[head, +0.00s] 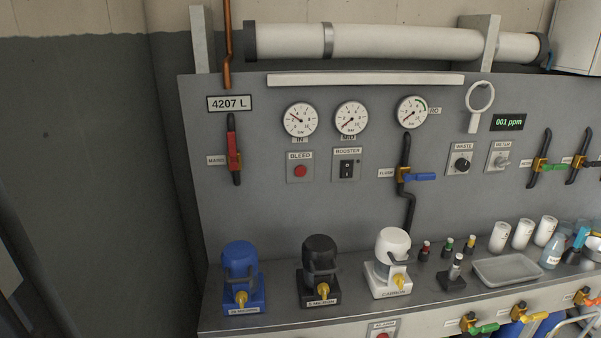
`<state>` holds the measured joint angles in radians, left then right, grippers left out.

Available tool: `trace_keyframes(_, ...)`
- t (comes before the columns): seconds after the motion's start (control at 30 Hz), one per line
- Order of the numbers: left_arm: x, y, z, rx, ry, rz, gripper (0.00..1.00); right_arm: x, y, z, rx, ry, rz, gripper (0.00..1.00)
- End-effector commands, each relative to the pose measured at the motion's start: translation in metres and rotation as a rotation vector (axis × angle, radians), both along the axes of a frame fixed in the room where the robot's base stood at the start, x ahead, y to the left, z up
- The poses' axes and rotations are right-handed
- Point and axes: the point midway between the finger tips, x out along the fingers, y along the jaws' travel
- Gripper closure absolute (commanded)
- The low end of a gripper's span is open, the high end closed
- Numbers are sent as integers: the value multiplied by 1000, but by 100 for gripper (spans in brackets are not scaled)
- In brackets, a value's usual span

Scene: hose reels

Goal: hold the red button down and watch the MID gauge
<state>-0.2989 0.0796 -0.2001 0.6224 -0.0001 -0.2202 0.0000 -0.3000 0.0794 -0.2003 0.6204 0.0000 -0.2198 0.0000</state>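The red button (300,171) sits on a square plate labelled BLEED on the grey panel, below the left gauge. Whether it is pressed in cannot be told; nothing touches it. The MID gauge (351,118) is a round white dial up and right of the button, above the BOOSTER switch. A second red button (382,335) labelled ALARM shows partly at the bottom edge. Neither of my grippers is in view.
The IN gauge (300,119) and RO gauge (412,112) flank the MID gauge. The black BOOSTER switch (346,169) is right of the button. Blue (240,262), black (319,258) and white (391,246) filter housings stand on the bench below. The space before the button looks clear.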

Motion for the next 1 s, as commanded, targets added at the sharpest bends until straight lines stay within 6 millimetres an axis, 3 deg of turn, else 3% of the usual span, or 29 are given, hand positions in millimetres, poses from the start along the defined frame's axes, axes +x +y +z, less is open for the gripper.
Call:
trace_keyframes(0.3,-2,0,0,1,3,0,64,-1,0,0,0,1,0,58)
trace_keyframes(0.63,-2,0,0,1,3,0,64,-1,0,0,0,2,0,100)
trace_keyframes(1.0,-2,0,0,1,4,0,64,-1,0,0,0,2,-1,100)
